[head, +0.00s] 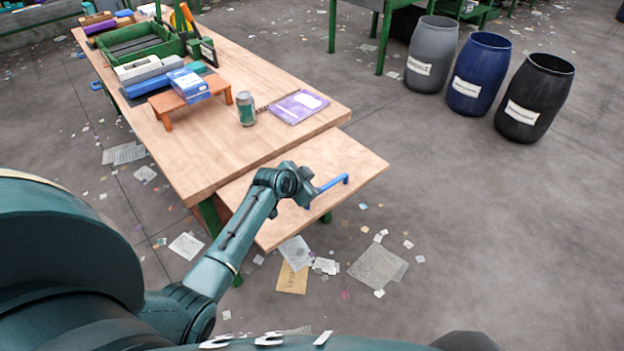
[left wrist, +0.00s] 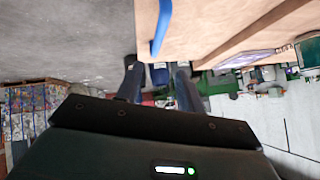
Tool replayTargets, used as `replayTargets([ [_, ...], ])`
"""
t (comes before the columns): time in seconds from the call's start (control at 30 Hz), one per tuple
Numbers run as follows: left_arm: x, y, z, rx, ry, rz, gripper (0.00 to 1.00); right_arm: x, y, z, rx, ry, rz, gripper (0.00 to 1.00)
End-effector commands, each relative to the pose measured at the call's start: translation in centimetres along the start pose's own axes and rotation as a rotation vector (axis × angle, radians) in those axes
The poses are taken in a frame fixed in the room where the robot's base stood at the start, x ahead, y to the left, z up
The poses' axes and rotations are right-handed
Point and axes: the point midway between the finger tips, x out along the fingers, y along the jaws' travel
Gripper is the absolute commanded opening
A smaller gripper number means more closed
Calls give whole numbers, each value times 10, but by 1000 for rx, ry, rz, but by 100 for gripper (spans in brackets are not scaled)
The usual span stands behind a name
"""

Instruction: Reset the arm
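My left arm reaches in from the left in the head view, and its gripper (head: 306,191) is over a low wooden panel (head: 345,160) at the table's near end. A blue bar handle (head: 330,184) is on that panel, just right of the gripper. In the left wrist view my left gripper (left wrist: 158,72) has its two fingers apart with a gap between them. The blue handle (left wrist: 162,25) shows there beyond the fingertips, apparently not held. My right gripper is not in view.
The wooden table (head: 215,150) carries a can (head: 246,108), a purple clipboard (head: 298,106), a small orange stand (head: 163,101) with a blue box (head: 188,84), and a green tray (head: 165,47). Grey (head: 432,55), blue (head: 479,75) and black (head: 535,98) barrels stand right. Papers litter the floor.

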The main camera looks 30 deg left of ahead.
Motion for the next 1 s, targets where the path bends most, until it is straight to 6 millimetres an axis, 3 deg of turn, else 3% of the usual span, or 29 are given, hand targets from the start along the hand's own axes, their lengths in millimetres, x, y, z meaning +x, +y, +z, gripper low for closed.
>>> replayTargets([
  [0.23,-1,2,2,-1,-3,3,38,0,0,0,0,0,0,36],
  [0.37,-16,22,17,-11,-41,30,38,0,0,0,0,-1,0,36],
  [0.47,-43,53,38,-32,-105,66,38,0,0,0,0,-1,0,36],
  [0.6,-102,103,72,-91,-225,112,38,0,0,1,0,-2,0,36],
  [0.7,-143,127,88,-139,-297,126,38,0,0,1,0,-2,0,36],
  [1.0,-228,164,110,-250,-428,129,38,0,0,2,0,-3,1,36],
])
